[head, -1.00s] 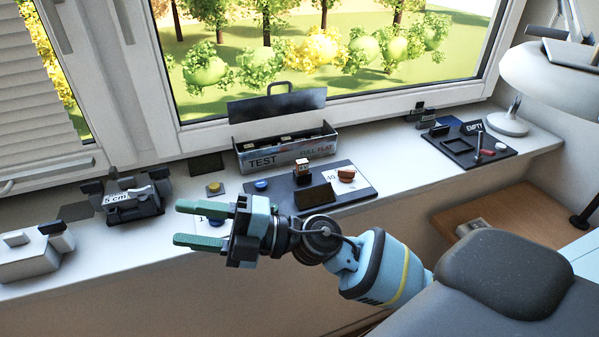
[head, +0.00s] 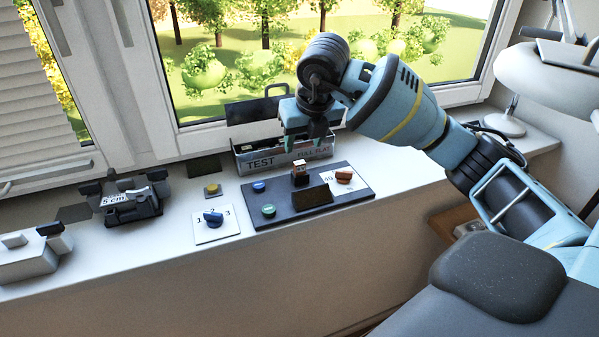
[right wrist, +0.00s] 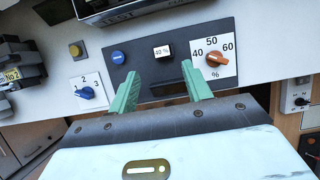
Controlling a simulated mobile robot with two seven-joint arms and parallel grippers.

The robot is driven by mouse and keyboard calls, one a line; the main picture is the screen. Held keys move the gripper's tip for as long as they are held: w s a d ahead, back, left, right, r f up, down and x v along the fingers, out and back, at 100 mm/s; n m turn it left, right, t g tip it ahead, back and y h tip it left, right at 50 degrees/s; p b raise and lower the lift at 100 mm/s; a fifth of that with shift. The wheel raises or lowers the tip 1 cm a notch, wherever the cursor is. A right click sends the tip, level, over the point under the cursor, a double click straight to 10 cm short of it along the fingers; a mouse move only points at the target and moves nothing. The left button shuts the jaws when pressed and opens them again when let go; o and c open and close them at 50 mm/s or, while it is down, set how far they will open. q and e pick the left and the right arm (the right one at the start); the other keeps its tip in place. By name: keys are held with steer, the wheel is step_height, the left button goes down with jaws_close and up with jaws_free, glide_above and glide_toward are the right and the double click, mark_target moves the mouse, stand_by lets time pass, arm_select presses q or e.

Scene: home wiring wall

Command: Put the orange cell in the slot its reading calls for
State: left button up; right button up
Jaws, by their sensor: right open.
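A small block with a white top and orange-brown side (head: 300,168), perhaps the orange cell, stands on the dark tester plate (head: 275,222). In the right wrist view a white label reading "40 %" (right wrist: 162,51) shows about there; I cannot tell whether it is on the block. A box marked TEST and FULL FLAT (head: 262,163) stands behind; its inside is mostly hidden. My right gripper (head: 303,145) points down, open and empty, just above the block and in front of the box. Its green fingers (right wrist: 161,87) are apart in the wrist view. My left gripper is out of view.
The plate carries a blue button (head: 259,187), green button (head: 268,210), dark panel (head: 313,197) and orange dial (head: 344,177) marked 40, 50, 60 %. A blue 1-2-3 knob (head: 213,218) and yellow button (head: 212,189) sit left. A "5 cm" device (head: 128,200) stands farther left.

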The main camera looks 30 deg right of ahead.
mark_target(300, 163)
steer(key=shift+x, duration=3.95)
steer(key=shift+s+d, duration=0.1)
steer(key=shift+d, duration=0.1)
jaws_close()
